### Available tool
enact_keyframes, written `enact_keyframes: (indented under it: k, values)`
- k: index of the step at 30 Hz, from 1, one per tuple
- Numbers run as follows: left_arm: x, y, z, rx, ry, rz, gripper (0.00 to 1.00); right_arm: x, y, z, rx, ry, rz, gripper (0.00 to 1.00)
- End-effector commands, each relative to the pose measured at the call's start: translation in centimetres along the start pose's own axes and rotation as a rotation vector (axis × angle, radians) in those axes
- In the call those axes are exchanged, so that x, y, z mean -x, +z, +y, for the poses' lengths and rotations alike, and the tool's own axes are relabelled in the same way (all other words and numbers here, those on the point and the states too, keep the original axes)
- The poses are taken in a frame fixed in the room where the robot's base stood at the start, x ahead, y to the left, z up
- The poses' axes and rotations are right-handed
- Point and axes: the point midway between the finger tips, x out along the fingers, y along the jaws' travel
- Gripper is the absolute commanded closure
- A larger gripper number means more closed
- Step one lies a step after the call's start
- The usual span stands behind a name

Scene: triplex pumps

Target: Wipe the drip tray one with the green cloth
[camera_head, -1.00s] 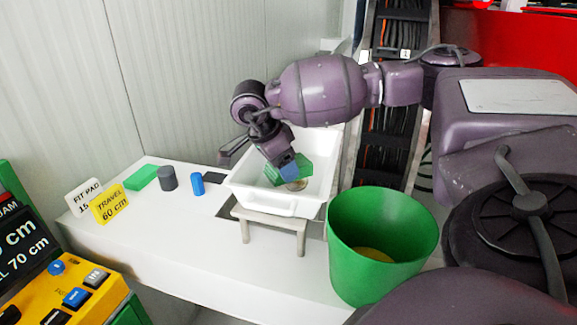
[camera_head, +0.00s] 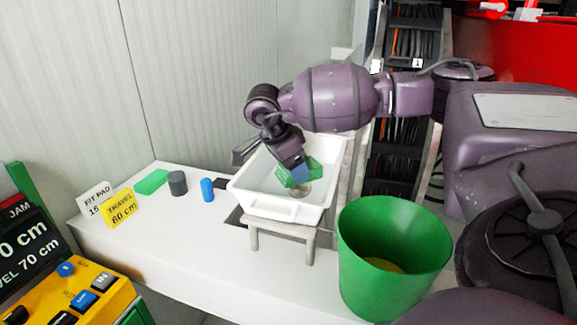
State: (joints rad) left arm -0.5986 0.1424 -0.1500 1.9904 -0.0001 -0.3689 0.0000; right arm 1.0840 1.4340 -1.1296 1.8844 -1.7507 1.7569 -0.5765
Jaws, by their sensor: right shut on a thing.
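The white drip tray (camera_head: 257,205) stands on a small stand on the white bench. A brownish round patch (camera_head: 303,188) shows on its floor. My right gripper (camera_head: 300,172) reaches down into the tray and is shut on the green cloth (camera_head: 316,168), which sticks out on both sides of the blue fingertips. The cloth is at or just above the tray floor beside the patch; I cannot tell if it touches. My left gripper is not in view.
A green bin (camera_head: 392,250) with something yellow inside stands right of the tray. On the bench to the left are a green block (camera_head: 152,181), a grey cylinder (camera_head: 177,183), a blue cylinder (camera_head: 207,189) and a yellow sign (camera_head: 120,208). A yellow control box (camera_head: 90,292) is at front left.

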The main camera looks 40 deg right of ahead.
Motion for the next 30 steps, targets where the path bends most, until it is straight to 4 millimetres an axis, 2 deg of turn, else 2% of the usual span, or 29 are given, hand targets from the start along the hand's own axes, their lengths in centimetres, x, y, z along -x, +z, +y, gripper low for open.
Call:
enact_keyframes:
  k: [14, 20, 30]
  values:
    - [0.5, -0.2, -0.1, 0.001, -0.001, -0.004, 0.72, -0.8, -1.8, 2.0, -0.001, 0.001, 0.001, 0.56]
    - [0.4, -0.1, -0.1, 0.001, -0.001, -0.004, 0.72, -0.7, -1.5, 1.7, 0.000, 0.001, 0.001, 0.56]
    - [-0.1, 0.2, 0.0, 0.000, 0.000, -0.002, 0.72, -0.1, 0.1, 0.0, 0.000, -0.001, -0.001, 0.56]
